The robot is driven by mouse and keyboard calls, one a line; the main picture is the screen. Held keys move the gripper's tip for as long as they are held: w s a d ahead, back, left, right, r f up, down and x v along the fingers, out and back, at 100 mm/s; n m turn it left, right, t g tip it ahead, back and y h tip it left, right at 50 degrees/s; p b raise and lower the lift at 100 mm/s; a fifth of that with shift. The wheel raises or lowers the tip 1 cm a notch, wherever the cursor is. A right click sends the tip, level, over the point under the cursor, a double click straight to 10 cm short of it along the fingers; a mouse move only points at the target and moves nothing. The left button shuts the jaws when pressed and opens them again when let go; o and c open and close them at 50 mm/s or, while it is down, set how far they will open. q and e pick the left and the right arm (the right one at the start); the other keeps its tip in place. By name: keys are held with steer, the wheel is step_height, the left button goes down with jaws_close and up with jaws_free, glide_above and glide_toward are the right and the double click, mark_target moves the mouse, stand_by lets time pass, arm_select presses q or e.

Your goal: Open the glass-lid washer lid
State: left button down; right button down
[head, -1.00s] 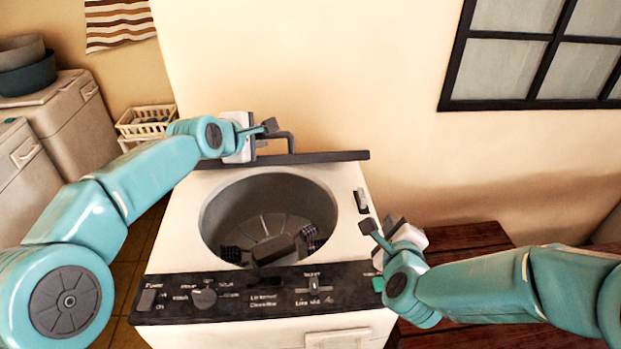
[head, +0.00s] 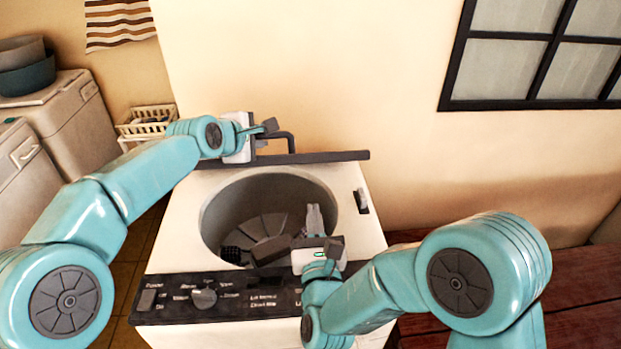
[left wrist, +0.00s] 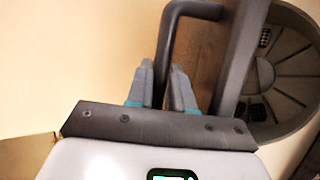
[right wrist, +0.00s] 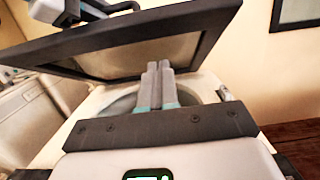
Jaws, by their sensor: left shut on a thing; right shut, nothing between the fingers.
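The white washer (head: 172,243) stands in the middle of the head view with its round drum opening (head: 245,205) uncovered. Its dark-framed lid (head: 330,156) is raised at the back, seen nearly edge-on. In the right wrist view the lid's glass pane (right wrist: 140,55) leans over the opening. My left gripper (head: 270,127) is shut on the lid's bar handle (head: 292,142); the handle (left wrist: 175,45) also passes by the fingers in the left wrist view. My right gripper (head: 315,210) is shut and empty over the front right of the opening, below the lid (right wrist: 130,32) and apart from it.
A dark control panel (head: 240,290) runs along the washer's front. A wooden bench (head: 580,270) is at right, under a black-framed window (head: 545,50). White machines (head: 75,110) and a basket (head: 145,120) stand at left. A wall is close behind the lid.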

steer(key=w+r, duration=0.4)
steer(key=w, duration=0.3)
